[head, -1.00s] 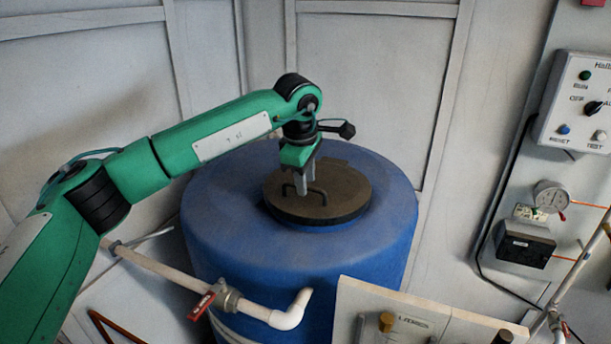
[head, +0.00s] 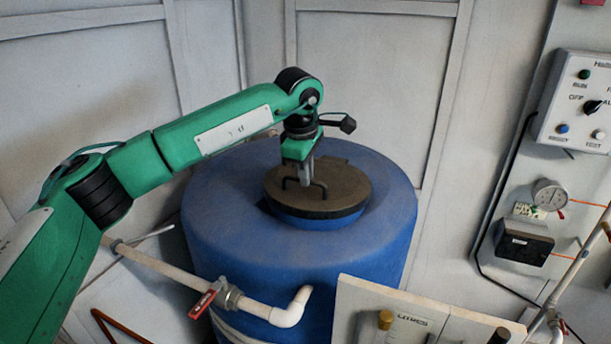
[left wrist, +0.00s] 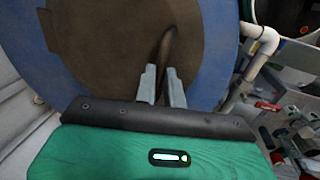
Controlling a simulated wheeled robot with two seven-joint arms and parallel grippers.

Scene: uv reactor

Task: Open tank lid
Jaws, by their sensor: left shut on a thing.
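The blue tank (head: 225,240) stands in the middle of the head view. My left gripper (head: 306,182) is shut on the lid's dark handle (head: 289,184) from above. In the left wrist view the gripper fingers (left wrist: 162,88) close around the curved handle (left wrist: 167,45), with the brown lid (left wrist: 105,50) behind. The fingers partly hide the handle. My right gripper is not in view.
A white pipe (head: 285,316) with a red valve handle (head: 204,303) runs along the tank's front. A pale panel (head: 375,310) stands at the front right. A control box (head: 580,110) and a gauge (head: 549,195) are on the right wall. Walls stand close behind the tank.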

